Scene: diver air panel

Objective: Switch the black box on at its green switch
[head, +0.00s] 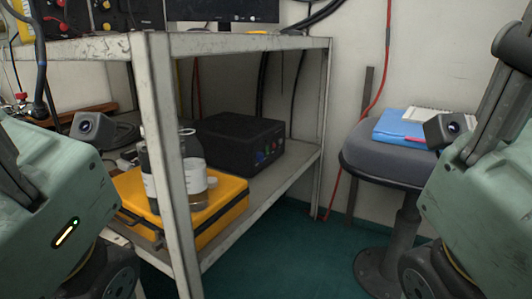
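The black box (228,142) sits on the lower shelf of the metal rack, toward its right rear. Several small coloured controls, with green (260,157) among them, show on its right-hand face. They are too small to tell whether any is on. Parts of both my arms show at the left and right edges of the head view, but neither gripper can be seen.
A yellow case (221,209) with bottles (195,184) on it stands left of the box. The rack's front post (166,170) rises before the shelf. A grey stool (385,165) holding a blue folder (400,126) stands right. Green floor between is clear.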

